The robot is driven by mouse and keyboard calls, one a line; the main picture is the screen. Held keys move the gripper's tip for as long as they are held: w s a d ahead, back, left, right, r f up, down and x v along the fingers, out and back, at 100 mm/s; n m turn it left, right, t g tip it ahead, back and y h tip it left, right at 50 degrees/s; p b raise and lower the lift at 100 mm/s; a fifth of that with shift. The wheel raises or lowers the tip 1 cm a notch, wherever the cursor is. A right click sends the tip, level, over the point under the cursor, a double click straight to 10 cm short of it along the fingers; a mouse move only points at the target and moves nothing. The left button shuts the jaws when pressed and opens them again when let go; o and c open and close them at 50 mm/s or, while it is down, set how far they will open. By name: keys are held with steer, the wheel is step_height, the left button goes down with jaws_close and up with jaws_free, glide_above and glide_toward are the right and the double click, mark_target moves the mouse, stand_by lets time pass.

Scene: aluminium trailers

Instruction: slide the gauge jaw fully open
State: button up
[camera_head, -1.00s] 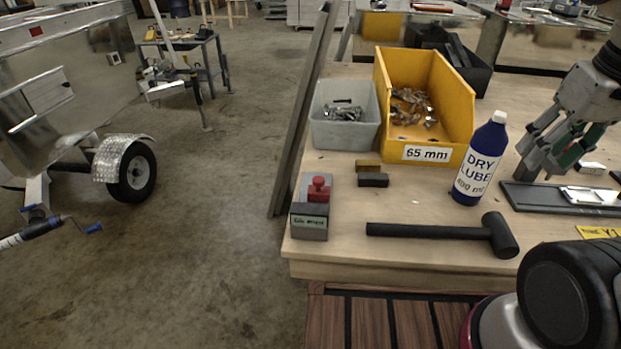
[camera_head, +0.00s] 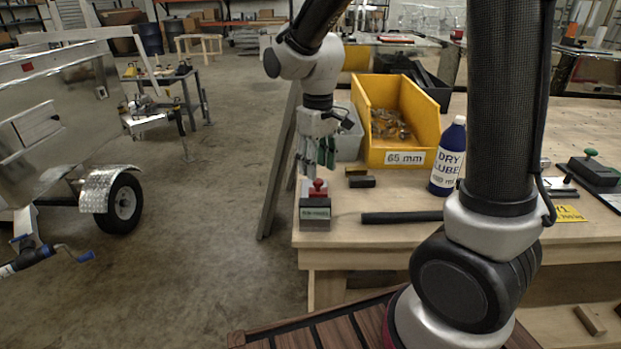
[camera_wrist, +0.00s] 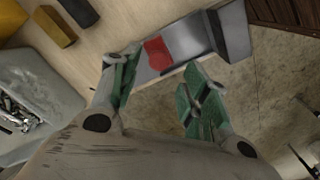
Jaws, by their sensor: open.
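A grey block-like device with a pale label (camera_head: 315,213) stands at the table's front left corner and looks like the gauge. Its label is too small to read with certainty. A red knob (camera_head: 318,187) sits on top; I cannot tell which part is the jaw. In the wrist view the red knob (camera_wrist: 157,54) lies just beyond and between the fingertips, with the grey body (camera_wrist: 196,37) behind it. My gripper (camera_head: 319,168) points down above the device, open with green-padded fingers apart, also in the wrist view (camera_wrist: 160,72). Contact with the knob cannot be told.
A yellow bin (camera_head: 405,155) and a grey bin (camera_head: 349,140) hold metal parts. A black fixture with a green knob (camera_head: 595,170) is far right.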

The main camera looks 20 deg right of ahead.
mark_target(318, 180)
steer(key=shift+d+f, duration=0.1)
steer(key=shift+f, duration=1.85)
steer(key=shift+c, duration=0.3)
jaws_close()
